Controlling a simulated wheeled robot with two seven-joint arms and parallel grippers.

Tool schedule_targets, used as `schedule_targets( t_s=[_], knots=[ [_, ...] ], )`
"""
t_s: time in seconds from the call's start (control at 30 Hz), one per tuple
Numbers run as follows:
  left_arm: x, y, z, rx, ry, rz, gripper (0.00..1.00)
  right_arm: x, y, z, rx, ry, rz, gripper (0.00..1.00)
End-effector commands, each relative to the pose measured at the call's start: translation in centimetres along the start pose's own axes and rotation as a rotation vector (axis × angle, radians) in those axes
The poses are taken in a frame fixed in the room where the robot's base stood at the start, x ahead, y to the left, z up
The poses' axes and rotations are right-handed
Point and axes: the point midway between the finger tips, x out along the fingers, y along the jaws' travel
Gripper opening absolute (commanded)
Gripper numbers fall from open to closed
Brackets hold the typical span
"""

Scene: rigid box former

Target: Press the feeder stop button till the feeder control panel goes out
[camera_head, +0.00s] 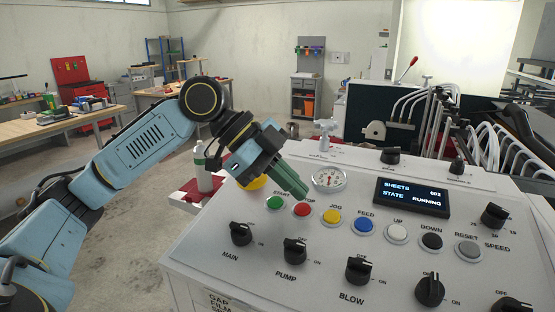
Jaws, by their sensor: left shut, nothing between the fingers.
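The feeder control panel (330,259) is a light grey sloped console in the head view. Its display (412,197) is lit and reads SHEETS and STATE RUNNING. The red stop button (302,210) sits in the button row, between the green start button (274,203) and the yellow jog button (331,217). My left gripper (301,193) is shut and empty, pointing down to the right. Its tips are just behind and above the red button in the picture. They partly cover the STOP label. I cannot tell whether they touch the button. My right gripper is out of view.
A blue feed button (364,226), more buttons and several black knobs (359,270) crowd the panel. A round gauge (329,178) stands just right of my left gripper. Hoses and machinery (490,145) lie behind on the right. A white bottle (203,168) stands behind my left arm.

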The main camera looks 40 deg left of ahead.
Motion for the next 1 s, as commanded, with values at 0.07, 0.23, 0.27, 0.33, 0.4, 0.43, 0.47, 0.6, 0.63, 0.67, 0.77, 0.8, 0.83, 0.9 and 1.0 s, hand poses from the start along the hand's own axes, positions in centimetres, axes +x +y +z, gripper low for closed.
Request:
schedule_targets(
  t_s=[0.07, 0.23, 0.27, 0.33, 0.4, 0.43, 0.47, 0.6, 0.63, 0.67, 0.77, 0.8, 0.83, 0.9, 1.0],
  knots=[
    [0.7, 0.0, 0.8, -0.001, -0.002, 0.001, 0.00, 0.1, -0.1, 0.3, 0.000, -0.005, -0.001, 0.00],
    [1.4, 0.0, 1.4, 0.001, -0.001, 0.000, 0.00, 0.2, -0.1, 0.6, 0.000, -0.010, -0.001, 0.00],
    [1.4, 0.0, 1.5, 0.001, -0.001, 0.000, 0.00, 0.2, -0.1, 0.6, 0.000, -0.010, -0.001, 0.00],
    [1.4, 0.0, 1.5, 0.002, -0.001, -0.001, 0.00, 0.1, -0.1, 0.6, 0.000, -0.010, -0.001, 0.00],
    [1.4, 0.0, 1.5, 0.002, -0.001, -0.001, 0.00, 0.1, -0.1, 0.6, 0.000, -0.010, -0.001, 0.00],
    [1.4, 0.0, 1.5, 0.002, -0.001, -0.001, 0.00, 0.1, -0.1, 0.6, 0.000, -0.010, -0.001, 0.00],
    [1.4, 0.0, 1.5, 0.002, -0.001, -0.001, 0.00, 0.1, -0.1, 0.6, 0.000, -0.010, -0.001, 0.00],
    [1.5, 0.0, 1.6, 0.001, -0.001, 0.000, 0.00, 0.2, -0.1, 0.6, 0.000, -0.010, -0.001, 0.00],
    [1.6, 0.0, 1.7, 0.001, 0.000, 0.000, 0.00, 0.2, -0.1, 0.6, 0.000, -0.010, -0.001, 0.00],
    [1.8, 0.0, 1.8, 0.000, 0.000, 0.001, 0.00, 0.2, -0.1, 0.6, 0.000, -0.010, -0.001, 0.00],
    [2.5, 0.0, 2.6, -0.002, -0.001, 0.002, 0.00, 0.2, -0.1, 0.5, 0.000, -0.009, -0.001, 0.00],
    [2.7, 0.0, 2.8, -0.002, -0.002, 0.002, 0.00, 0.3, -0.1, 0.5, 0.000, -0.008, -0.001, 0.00],
    [2.8, 0.0, 2.9, -0.001, -0.003, 0.003, 0.00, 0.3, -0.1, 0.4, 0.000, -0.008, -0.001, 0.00],
    [2.9, 0.1, 3.0, -0.002, -0.006, 0.005, 0.00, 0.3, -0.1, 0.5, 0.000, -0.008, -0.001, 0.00],
    [3.0, 0.2, 3.1, -0.004, -0.009, 0.009, 0.00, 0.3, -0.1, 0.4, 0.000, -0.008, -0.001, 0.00]
  ],
)
